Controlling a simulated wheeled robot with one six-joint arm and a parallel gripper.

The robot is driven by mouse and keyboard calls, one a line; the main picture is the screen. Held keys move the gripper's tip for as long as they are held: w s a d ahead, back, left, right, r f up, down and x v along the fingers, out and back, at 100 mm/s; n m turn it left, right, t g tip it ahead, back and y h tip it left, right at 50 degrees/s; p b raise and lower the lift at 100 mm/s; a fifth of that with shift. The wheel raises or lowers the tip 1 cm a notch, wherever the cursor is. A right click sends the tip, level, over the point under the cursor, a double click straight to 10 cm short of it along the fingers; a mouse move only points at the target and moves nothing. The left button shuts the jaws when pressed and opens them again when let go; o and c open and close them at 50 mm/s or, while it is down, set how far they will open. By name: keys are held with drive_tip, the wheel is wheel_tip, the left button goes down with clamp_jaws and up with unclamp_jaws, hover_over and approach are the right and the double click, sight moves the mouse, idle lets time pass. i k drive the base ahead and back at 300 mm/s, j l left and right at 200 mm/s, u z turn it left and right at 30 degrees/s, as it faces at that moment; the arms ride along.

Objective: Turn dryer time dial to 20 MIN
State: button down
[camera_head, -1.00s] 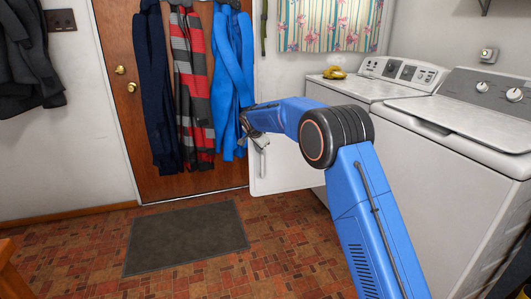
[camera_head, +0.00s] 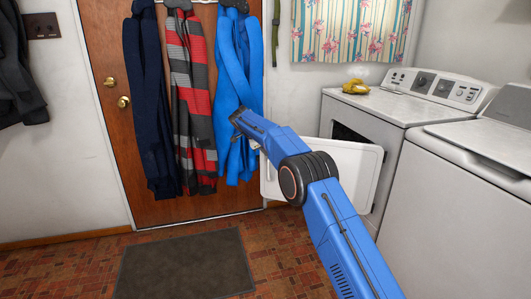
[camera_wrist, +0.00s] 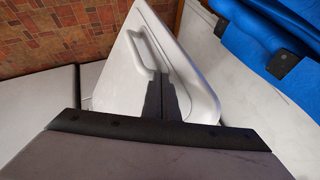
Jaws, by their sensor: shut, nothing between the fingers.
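The dryer (camera_head: 362,106) is the white machine by the back wall, with its door (camera_head: 352,165) hanging open. Its control panel (camera_head: 436,88) at the top rear carries dark squares and small round knobs (camera_head: 468,94). The labels are too small to read, so I cannot tell which knob is the time dial or its setting. My gripper (camera_head: 257,146) is at the arm's far end, left of the open door and well away from the panel. In the wrist view, my gripper (camera_wrist: 163,98) is shut and empty, in front of the white door with its handle (camera_wrist: 150,52).
A second white machine (camera_head: 455,185) stands at the right. A yellow item (camera_head: 355,87) lies on the dryer top. A blue garment (camera_head: 232,85) and a striped scarf (camera_head: 188,90) hang on the brown door (camera_head: 108,50). A grey mat (camera_head: 185,265) lies on the floor.

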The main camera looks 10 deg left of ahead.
sight(420, 81)
drive_tip(key=i+l, duration=0.15)
drive_tip(key=i, duration=0.3)
drive_tip(key=i+l+z, duration=0.1)
drive_tip(key=i, duration=0.35)
